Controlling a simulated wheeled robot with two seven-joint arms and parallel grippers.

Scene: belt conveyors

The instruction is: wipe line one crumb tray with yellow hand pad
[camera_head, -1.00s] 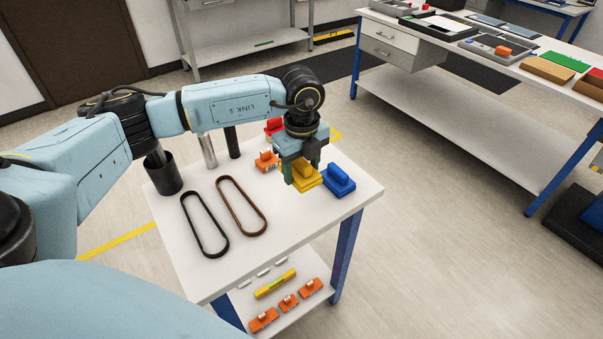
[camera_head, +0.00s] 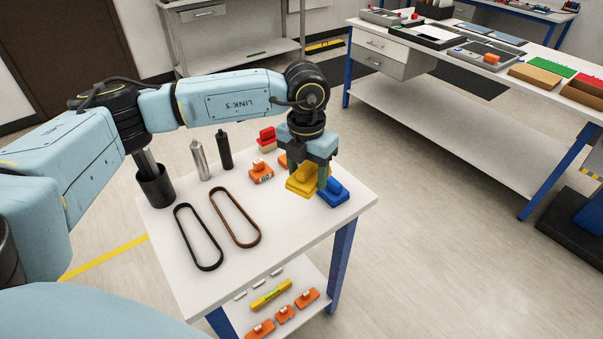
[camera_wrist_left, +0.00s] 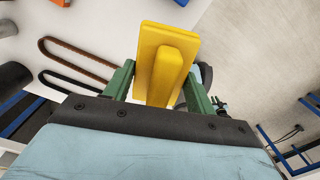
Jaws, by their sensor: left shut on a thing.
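The yellow hand pad (camera_head: 303,181) is a flat block with a raised grip. My left gripper (camera_head: 307,168) is shut on that grip, over the far right part of the white table. In the left wrist view the yellow pad (camera_wrist_left: 165,55) sits between the green fingers of my left gripper (camera_wrist_left: 155,85). The pad looks a little above the table top, partly in front of a blue hand pad (camera_head: 335,192). No crumb tray can be made out. My right gripper does not show.
The white table (camera_head: 280,230) also bears a black belt (camera_head: 197,237), a brown belt (camera_head: 235,217), a red hand pad (camera_head: 266,139), orange blocks (camera_head: 260,173), bottles (camera_head: 200,159) and a dark cup (camera_head: 155,187). A long workbench (camera_head: 440,100) stands at the back right.

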